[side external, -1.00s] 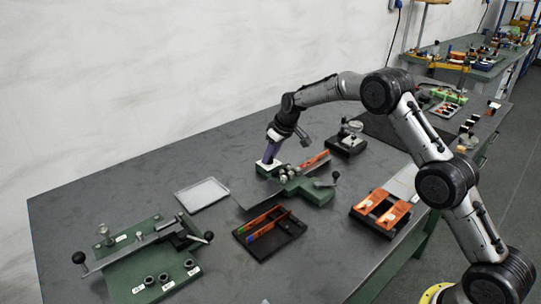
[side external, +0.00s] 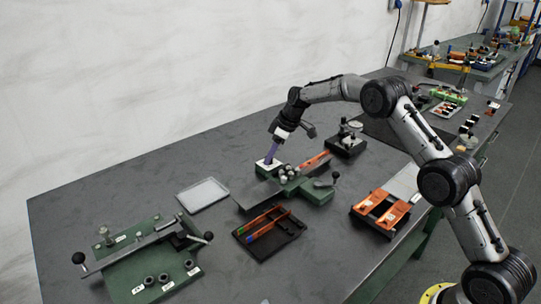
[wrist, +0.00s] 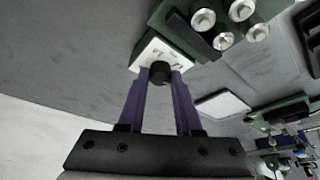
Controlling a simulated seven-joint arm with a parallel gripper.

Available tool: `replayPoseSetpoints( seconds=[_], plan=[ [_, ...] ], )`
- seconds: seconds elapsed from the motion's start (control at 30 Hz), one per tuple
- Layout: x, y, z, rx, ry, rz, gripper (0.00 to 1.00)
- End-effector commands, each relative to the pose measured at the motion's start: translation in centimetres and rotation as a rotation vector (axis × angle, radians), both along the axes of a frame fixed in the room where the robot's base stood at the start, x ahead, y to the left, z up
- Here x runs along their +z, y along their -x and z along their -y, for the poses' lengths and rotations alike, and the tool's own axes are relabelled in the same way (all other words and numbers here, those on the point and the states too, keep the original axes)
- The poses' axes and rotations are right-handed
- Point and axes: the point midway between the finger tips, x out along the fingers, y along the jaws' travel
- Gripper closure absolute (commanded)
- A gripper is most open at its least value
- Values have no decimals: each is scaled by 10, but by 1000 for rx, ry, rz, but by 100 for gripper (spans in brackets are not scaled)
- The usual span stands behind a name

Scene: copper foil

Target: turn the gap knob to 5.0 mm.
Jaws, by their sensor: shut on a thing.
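The gap knob (wrist: 160,73) is a small black round knob on a white marked plate (wrist: 146,51). The plate also shows in the side external view (side external: 263,167), at the far left end of the green machine (side external: 315,194). My gripper (wrist: 162,76) points down at the plate, and its purple fingers are shut on the knob, one on each side. In the side external view my gripper (side external: 269,160) stands over the plate and the knob is hidden. The marks on the plate are too small to read.
Metal rollers (wrist: 224,22) stand close beside the plate. A crank handle (side external: 336,176) rises at the machine's right. A black tray (side external: 270,238) with orange-handled tools, a grey tray (side external: 203,195) and a stand with a round top (side external: 347,139) are nearby.

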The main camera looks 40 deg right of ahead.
Motion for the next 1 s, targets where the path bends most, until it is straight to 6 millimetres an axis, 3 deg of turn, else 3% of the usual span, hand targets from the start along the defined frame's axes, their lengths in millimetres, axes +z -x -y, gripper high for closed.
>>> replayPoseSetpoints(
  seconds=[0.5, 1.0],
  plan=[
    [0, -2, 2, 405, 0, -1, 100],
    [0, -2, 3, 527, 1, -3, 100]
  ],
)
